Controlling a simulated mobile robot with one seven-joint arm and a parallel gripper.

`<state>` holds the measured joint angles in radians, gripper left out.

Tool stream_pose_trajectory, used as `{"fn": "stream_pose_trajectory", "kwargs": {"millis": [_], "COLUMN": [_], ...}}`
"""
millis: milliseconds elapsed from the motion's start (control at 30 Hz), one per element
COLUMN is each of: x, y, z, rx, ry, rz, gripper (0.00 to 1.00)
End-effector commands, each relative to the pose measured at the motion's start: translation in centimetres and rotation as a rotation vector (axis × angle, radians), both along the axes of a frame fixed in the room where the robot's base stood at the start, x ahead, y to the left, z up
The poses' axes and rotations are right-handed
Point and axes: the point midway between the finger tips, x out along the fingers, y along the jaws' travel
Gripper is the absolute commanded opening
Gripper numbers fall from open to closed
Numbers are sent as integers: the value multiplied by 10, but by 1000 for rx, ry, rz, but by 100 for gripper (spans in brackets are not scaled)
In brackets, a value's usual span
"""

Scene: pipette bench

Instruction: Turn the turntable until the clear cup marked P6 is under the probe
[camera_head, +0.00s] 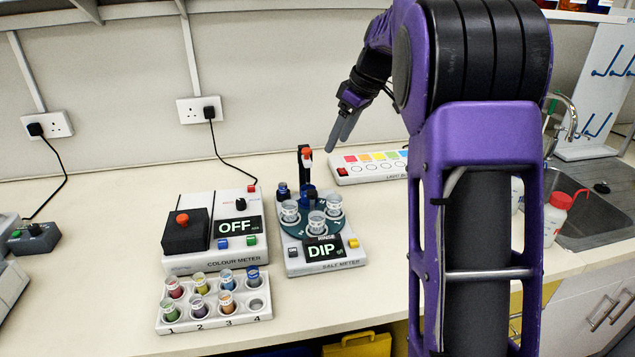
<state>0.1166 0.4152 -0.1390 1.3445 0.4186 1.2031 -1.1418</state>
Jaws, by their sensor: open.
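The salt meter (343,262) stands mid-bench and carries a dark teal turntable (296,229). Several clear cups stand on the turntable, among them a left cup (290,211), a front cup (317,223) and a right cup (334,205). Their markings are too small to read, so I cannot tell which is P6. A dark upright post (306,170) with an orange top rises at the turntable's back; the probe's tip is not clear. The meter's display (323,251) reads DIP. My gripper (343,131) is open and empty, above and behind the meter, apart from the turntable.
The colour meter (213,263), showing OFF, stands close on the left. A rack (213,315) of coloured vials lies in front of it. A white strip with coloured squares (375,166) lies behind. My arm hides the bench on the right, before the sink (590,222).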

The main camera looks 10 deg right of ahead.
Motion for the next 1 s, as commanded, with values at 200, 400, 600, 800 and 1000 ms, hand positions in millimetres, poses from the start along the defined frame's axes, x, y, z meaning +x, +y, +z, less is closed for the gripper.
{"fn": "stream_pose_trajectory", "kwargs": {"millis": [200, 400, 600, 800, 1000], "x": [6, 18, 30, 40, 46], "y": [7, 20, 31, 41, 46], "z": [-26, -66, -107, -139, -156], "rx": [1, 1, 0, 0, 0], "ry": [5, 4, 5, 3, 0], "rz": [1, 1, -1, -1, -1], "gripper": [66, 66, 66, 66, 66]}}
